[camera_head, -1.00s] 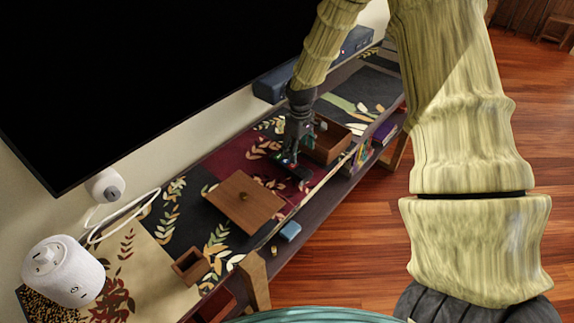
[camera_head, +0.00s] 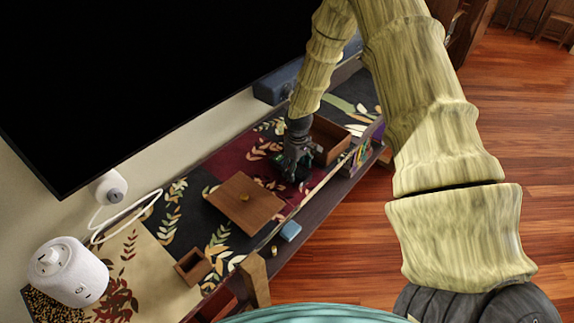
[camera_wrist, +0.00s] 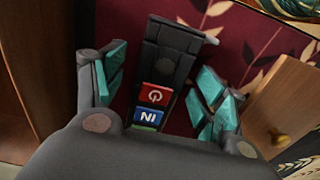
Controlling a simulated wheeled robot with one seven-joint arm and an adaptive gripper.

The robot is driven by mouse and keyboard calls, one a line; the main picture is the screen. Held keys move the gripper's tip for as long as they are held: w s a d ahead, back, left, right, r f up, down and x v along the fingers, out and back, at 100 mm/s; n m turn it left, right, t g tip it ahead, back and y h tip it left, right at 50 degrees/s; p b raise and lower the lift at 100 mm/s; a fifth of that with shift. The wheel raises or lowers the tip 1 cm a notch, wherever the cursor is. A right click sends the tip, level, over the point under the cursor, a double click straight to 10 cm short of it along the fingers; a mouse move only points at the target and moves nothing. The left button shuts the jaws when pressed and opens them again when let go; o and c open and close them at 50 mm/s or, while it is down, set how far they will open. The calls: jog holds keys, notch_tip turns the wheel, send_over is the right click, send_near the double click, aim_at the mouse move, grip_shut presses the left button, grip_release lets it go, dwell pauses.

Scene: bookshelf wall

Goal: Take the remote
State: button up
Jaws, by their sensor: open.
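The remote (camera_wrist: 165,70) is a dark bar with a red power button, a blue button and a green one. In the wrist view it lies on the dark red part of the patterned runner, between the two teal-padded fingers of my gripper (camera_wrist: 160,85). The fingers are spread, with gaps on both sides of the remote. My gripper (camera_head: 292,168) also shows in the head view, low over the runner, where it hides most of the remote. The near end of the remote is hidden behind the gripper's body.
A wooden lid with a knob (camera_head: 244,202) lies left of my gripper. An open wooden box (camera_head: 328,140) stands close on its right. A small wooden box (camera_head: 192,266), a white speaker (camera_head: 68,272) and a large black screen (camera_head: 150,70) are farther left.

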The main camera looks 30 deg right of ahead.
jog(key=shift+f, duration=0.3)
jog(key=c, duration=1.2)
